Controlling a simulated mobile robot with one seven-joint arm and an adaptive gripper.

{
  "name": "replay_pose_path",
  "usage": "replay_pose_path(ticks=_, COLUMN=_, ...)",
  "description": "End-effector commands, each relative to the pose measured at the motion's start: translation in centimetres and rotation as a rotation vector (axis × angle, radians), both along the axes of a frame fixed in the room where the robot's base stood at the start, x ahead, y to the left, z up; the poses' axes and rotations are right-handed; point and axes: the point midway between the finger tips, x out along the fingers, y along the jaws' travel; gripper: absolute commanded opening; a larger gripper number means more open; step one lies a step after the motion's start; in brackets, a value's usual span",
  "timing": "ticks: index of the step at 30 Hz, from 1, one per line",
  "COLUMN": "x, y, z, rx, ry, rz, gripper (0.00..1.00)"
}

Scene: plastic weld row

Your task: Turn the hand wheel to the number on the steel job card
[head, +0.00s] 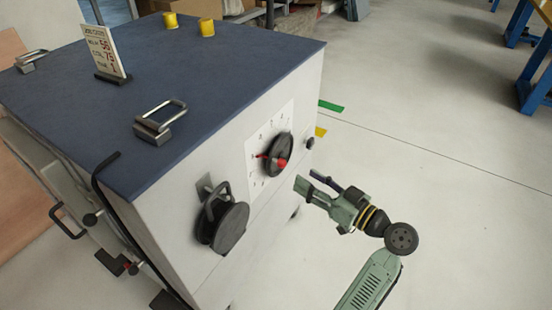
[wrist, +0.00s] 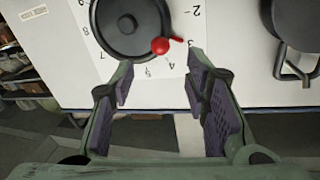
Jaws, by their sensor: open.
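The hand wheel (head: 280,150) is a dark round wheel with a red knob (head: 282,162) on the front of the white cabinet. It also shows in the wrist view (wrist: 127,22), its red knob (wrist: 160,46) at lower right. A white dial plate (head: 256,180) with numbers lies behind it. A red pointer (wrist: 177,38) sticks out beside the knob, roughly towards the 2 and 3. The job card (head: 104,50) stands on the cabinet top; its lines seem to carry 56, 75 and 1, with labels too small to be sure. My gripper (head: 309,181) is open and empty, apart from the wheel (wrist: 162,78).
A second dark wheel with a handle (head: 222,222) sits left of the dial. A small black knob (head: 310,143) is at its right.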

Motion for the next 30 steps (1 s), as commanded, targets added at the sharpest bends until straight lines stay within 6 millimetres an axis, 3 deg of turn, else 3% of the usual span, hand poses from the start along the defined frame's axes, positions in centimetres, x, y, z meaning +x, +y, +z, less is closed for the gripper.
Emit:
replay_pose_path(ticks=15, x=5.8, y=6.7, z=0.2, rx=0.000, ry=0.001, rz=0.002, gripper=0.42)
replay_pose_path(ticks=30, x=6.6, y=7.5, z=0.0, rx=0.000, ry=0.000, rz=0.000, gripper=0.39)
